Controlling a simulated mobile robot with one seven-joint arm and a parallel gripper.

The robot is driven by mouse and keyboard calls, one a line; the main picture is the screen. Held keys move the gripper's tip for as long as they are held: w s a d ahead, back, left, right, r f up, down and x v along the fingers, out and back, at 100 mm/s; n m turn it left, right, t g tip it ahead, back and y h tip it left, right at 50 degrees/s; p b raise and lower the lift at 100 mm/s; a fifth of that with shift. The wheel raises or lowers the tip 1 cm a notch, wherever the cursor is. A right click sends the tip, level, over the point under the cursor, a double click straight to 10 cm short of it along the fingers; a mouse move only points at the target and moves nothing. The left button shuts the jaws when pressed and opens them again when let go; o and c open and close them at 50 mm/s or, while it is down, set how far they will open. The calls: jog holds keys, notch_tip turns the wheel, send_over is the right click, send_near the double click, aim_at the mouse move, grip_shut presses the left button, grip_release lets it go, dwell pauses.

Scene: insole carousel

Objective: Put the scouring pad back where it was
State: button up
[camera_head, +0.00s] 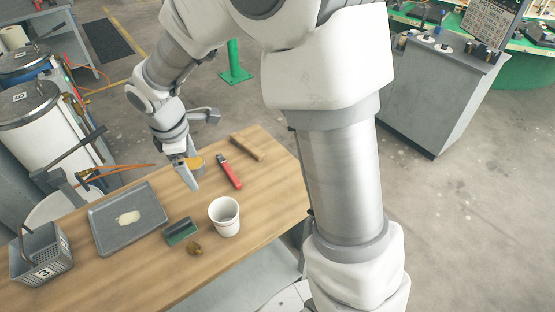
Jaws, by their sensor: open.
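A small block with a dark top and a green side (181,231), which looks like the scouring pad, lies on the wooden table (140,285) between the grey tray and the white cup. My gripper (191,175) is open and points down over the far part of the table, beyond that block and apart from it. A yellow-brown rounded thing (195,163) shows right by the fingers, partly hidden by them. I cannot tell whether the fingers touch it.
A grey tray (103,238) holds a pale flat piece (129,217). A grey basket (42,255) stands at the left. A white cup (224,217), a brown lump (194,248), a red-handled tool (230,174) and a brown block (247,147) are also on the table.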

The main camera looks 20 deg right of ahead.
jog(key=s+d+r+m+t, duration=0.2)
jog(key=s+d+r+m, duration=0.65)
jog(key=r, duration=0.25)
jog(key=s+d+r+m, duration=0.1)
jog(key=s+m, duration=0.1)
jog(key=s, duration=0.1)
jog(key=s+d+r+m+t, duration=0.1)
jog(key=s+d+m, duration=0.1)
jog(key=s+m, duration=0.1)
jog(key=s+d+r+m+t+y, duration=0.1)
jog(key=s+r+m, duration=0.1)
jog(key=s, duration=0.3)
jog(key=shift+d, duration=0.35)
